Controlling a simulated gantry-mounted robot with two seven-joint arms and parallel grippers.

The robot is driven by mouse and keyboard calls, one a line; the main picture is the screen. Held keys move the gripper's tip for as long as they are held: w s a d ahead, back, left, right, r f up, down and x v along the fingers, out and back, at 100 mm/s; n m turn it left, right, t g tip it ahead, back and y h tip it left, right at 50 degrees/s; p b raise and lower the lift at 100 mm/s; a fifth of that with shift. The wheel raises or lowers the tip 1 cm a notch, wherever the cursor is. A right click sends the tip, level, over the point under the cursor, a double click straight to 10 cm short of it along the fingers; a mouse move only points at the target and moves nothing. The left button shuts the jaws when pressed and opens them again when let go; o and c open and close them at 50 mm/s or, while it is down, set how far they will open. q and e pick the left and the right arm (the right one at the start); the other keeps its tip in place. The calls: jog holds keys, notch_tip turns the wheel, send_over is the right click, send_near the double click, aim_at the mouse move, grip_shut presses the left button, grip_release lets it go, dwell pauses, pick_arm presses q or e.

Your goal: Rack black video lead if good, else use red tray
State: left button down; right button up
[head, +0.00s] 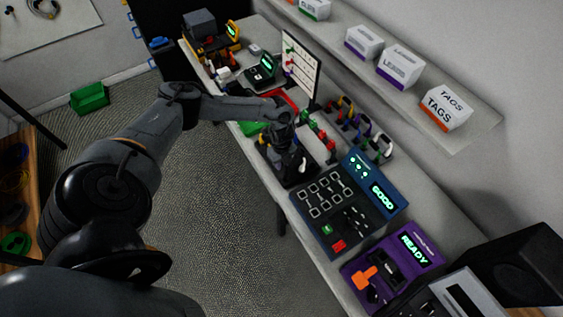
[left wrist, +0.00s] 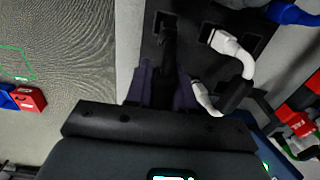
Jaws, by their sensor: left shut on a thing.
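My left gripper (head: 284,150) is over the bench, reaching in from the left. In the left wrist view its fingers (left wrist: 162,88) are shut on a dark thing that looks like the plug of a black lead (left wrist: 168,48), over a dark plate with square openings. How far the plug sits in an opening cannot be told. The rest of the lead is hidden. A blue tester (head: 378,188) with a lit GOOD display stands to the right of the gripper. A red tray-like shape (head: 287,98) lies behind the gripper, partly covered by my arm. My right gripper is out of view.
A white lead (left wrist: 240,60) with white plugs lies close beside the fingers. Coloured leads (head: 362,126) stand in a row behind the gripper. A purple READY device (head: 408,250) is at the near right. A shelf (head: 440,120) with labelled boxes runs along the wall.

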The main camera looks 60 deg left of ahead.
pick_arm(q)
jog(key=shift+f, duration=0.45)
dwell(0.6)
jog(key=shift+f+b, duration=0.3)
jog(key=shift+b, duration=0.05)
dwell(0.5)
jog(key=shift+f, duration=0.15)
dwell(0.5)
jog(key=c, duration=0.9)
grip_release()
jog(key=shift+o, duration=0.4)
jog(key=o, duration=0.5)
